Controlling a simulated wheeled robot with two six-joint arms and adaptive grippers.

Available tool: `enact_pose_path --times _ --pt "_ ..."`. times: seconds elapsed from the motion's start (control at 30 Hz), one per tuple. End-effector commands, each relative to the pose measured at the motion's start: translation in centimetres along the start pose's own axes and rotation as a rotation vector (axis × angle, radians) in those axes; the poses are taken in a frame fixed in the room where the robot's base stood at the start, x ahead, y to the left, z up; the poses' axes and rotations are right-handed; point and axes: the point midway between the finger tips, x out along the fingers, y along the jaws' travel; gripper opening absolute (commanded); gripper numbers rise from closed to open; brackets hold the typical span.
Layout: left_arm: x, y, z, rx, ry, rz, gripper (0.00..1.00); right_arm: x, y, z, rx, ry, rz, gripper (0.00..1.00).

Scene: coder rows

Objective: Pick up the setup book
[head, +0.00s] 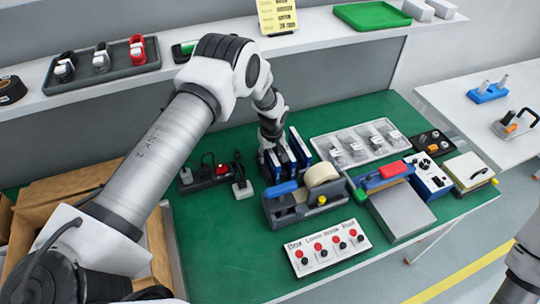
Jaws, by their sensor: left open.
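Several thin, dark blue upright books (300,147) stand in a row on the green mat (225,255), behind the tape dispenser. Their titles are too small to read, so I cannot tell which one is the setup book. My left gripper (279,157) is open and points down at the left part of this row. Its fingers are among or just above the book tops, and it hides part of the row. I cannot tell whether the fingers touch a book. Part of my right arm shows at the lower right edge, with its gripper out of view.
A tape dispenser (322,174) stands just in front of the books, and a white button panel (327,247) lies before it. A white compartment tray (358,144) is to the right. A small black device (204,176) is to the left. A shelf (215,82) runs behind.

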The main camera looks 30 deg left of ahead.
Motion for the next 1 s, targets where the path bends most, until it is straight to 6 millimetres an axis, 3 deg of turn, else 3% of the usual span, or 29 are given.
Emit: enact_pose_path --times 0.1,0.27,0.3,0.4,0.43,0.83,1.0 --pt "1.1 0.0 -0.1 0.000 0.001 0.001 0.46 -0.4 0.0 0.0 0.000 -0.001 0.000 0.40" --pt "1.3 0.0 -0.1 0.000 0.001 0.001 0.46 -0.2 0.0 0.0 0.000 -0.001 0.000 0.40" --pt "1.3 0.0 -0.1 0.000 0.001 0.001 0.42 -0.2 0.0 0.0 0.000 -0.001 0.000 0.40" --pt "1.2 0.0 -0.1 0.000 0.001 0.001 0.07 -0.2 0.0 0.0 0.000 -0.001 0.000 0.40" --pt "1.2 0.0 -0.1 0.000 0.001 0.001 0.00 -0.2 0.0 0.0 0.000 -0.001 0.000 0.40" --pt "1.1 0.0 -0.1 0.000 0.001 0.001 0.00 -0.1 0.0 0.0 0.000 -0.001 0.000 0.40" --pt "-0.3 0.1 -0.3 -0.001 0.002 0.003 0.00 0.5 0.0 0.0 0.000 -0.001 0.000 0.40"
